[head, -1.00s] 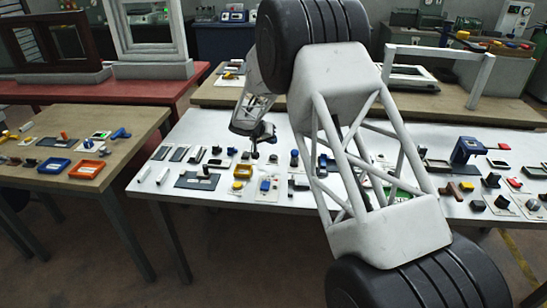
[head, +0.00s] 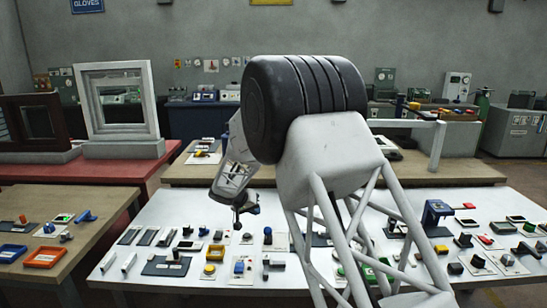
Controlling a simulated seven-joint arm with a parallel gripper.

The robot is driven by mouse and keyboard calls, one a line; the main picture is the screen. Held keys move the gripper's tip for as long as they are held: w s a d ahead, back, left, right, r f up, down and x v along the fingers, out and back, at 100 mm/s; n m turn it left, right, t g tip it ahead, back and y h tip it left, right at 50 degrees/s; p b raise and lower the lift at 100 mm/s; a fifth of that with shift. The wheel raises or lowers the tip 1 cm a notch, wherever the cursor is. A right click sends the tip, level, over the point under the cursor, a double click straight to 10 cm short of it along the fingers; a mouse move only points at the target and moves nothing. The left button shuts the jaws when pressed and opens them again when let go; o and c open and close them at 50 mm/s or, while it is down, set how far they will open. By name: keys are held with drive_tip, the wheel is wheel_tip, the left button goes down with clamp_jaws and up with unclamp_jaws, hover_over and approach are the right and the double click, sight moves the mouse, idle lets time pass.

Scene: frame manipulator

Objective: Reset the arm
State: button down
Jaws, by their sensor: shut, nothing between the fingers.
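My arm fills the centre and right of the head view, with a dark ribbed joint at its top and a white truss link below. My gripper (head: 237,222) hangs at the far end of the arm, left of the joint, pointing down over the white table (head: 130,282). It is small in the picture; its fingers look closed, with nothing seen in them. It appears above the small parts on the table, and I cannot tell its exact height. The truss link hides the middle of the table.
Several small switches and blocks cover the white table, including a blue clamp-like device (head: 437,212). A wooden table (head: 95,232) on the left holds orange (head: 44,257) and blue trays. Window frames (head: 118,105) stand on a red table behind. The air above the tables is mostly free.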

drive_tip(key=s+d+r+g+y, duration=0.1)
drive_tip(key=s+d+r, duration=0.85)
drive_tip(key=s, duration=0.35)
drive_tip(key=s+d+r+g+y, duration=0.1)
drive_tip(key=s+d+r+g, duration=0.1)
drive_tip(key=s+d+r, duration=0.75)
drive_tip(key=s+d+y, duration=0.2)
drive_tip(key=s+d, duration=0.1)
drive_tip(key=s, duration=1.5)
drive_tip(key=s+d+f+y, duration=0.1)
drive_tip(key=s+d, duration=0.3)
drive_tip(key=s, duration=1.5)
drive_tip(key=shift+s+n+y, duration=0.2)
drive_tip(key=shift+n+y, duration=0.1)
drive_tip(key=shift+y, duration=0.4)
